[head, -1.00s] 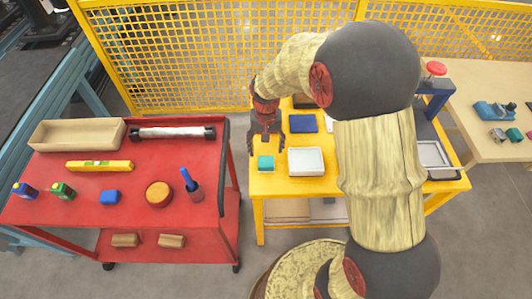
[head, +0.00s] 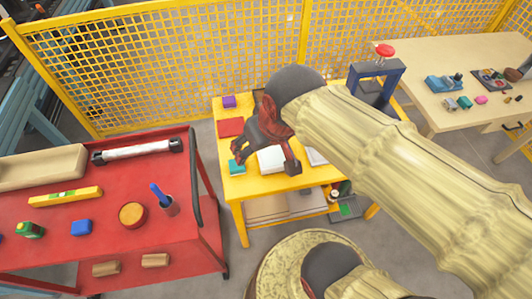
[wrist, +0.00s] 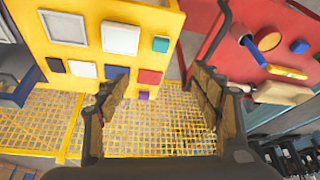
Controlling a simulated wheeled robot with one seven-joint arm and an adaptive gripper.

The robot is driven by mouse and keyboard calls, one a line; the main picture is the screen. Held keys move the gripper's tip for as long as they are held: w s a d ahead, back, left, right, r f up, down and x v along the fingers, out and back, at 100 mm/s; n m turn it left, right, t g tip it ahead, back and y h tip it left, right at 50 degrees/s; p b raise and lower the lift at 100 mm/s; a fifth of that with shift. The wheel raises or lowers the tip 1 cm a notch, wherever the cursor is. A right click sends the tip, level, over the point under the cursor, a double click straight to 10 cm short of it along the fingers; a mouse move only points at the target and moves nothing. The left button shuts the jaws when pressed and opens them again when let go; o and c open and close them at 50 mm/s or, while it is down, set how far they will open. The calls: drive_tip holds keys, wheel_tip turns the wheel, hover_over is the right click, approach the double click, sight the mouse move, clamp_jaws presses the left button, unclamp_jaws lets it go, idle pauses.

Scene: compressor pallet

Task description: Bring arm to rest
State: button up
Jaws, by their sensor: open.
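My gripper (head: 265,160) is open and empty, its fingers spread above the yellow table (head: 238,188) in the head view. My arm reaches in from the right and covers much of the table's right side. The teal block (head: 237,168) lies near the left finger, and the white tray (head: 271,159) is partly hidden behind the gripper. In the wrist view, the open fingers (wrist: 163,85) frame the mesh fence, with nothing between them.
A red cart (head: 100,240) with a wooden tray (head: 40,167), a yellow level (head: 65,196) and a blue block (head: 81,228) stands left. A yellow mesh fence (head: 180,60) runs behind. A pale table (head: 470,75) holds small parts at right. A round platform (head: 290,250) is in front.

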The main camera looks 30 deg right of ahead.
drive_tip(key=s, duration=0.3)
drive_tip(key=shift+s+r+t, duration=0.25)
drive_tip(key=shift+r+t, duration=0.1)
drive_tip(key=shift+t, duration=0.05)
